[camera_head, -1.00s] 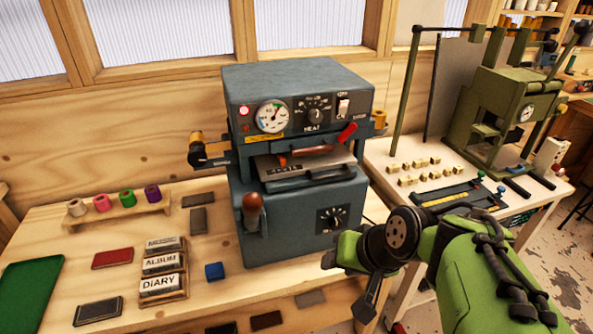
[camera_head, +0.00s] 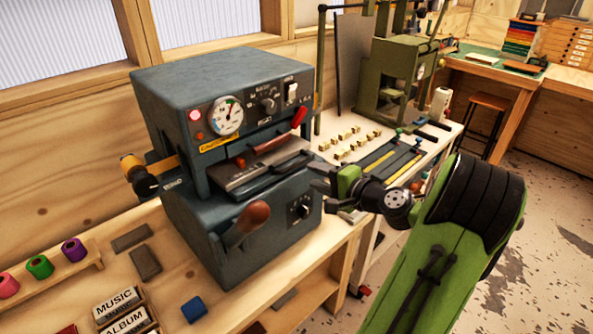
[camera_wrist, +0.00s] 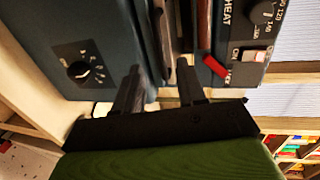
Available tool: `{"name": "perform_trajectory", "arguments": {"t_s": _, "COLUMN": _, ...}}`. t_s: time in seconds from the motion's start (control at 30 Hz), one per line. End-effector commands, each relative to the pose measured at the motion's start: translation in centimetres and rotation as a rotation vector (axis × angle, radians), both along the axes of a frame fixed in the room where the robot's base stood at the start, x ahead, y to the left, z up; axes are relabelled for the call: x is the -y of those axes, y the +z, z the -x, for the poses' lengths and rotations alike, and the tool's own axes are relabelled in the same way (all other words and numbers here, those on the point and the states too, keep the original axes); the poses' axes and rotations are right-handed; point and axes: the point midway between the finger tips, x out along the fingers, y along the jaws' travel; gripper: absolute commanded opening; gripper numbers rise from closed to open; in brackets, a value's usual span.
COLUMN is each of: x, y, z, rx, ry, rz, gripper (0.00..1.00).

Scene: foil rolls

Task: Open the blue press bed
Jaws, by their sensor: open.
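The blue press (camera_head: 165,95) stands on the wooden bench, with a gauge and heat dial on its upper front. Its bed (camera_head: 245,178) sits in the slot under the upper housing, with a dark handle (camera_head: 292,163) at the front right. My gripper (camera_head: 318,182) is open just right of that handle. In the wrist view my two fingers (camera_wrist: 160,78) are spread, pointing at the slot edge, with dark bars of the bed (camera_wrist: 168,50) between and beyond them. I cannot tell whether they touch the handle.
A red lever (camera_head: 299,117) sits above the slot and a brown-knobbed lever (camera_head: 246,222) at the lower front. A green press (camera_head: 395,70) stands on the white table behind my arm.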

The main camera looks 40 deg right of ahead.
Motion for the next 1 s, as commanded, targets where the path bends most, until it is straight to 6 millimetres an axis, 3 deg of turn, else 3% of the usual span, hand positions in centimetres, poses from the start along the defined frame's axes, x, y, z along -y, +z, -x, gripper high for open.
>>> {"name": "perform_trajectory", "arguments": {"t_s": 0.1, "x": -0.2, "y": -0.7, "z": -3.0, "rx": 0.001, "ry": 0.005, "rz": 0.001, "gripper": 0.40}}
{"name": "perform_trajectory", "arguments": {"t_s": 0.3, "x": -0.2, "y": -1.4, "z": -6.4, "rx": -0.001, "ry": 0.002, "rz": 0.001, "gripper": 0.40}}
{"name": "perform_trajectory", "arguments": {"t_s": 0.63, "x": -0.2, "y": -1.5, "z": -7.1, "rx": -0.001, "ry": 0.000, "rz": 0.001, "gripper": 0.40}}
{"name": "perform_trajectory", "arguments": {"t_s": 0.9, "x": -0.2, "y": -1.5, "z": -7.1, "rx": -0.002, "ry": 0.000, "rz": 0.001, "gripper": 0.00}}
{"name": "perform_trajectory", "arguments": {"t_s": 1.0, "x": -0.2, "y": -1.5, "z": -7.1, "rx": -0.002, "ry": 0.000, "rz": 0.001, "gripper": 0.00}}
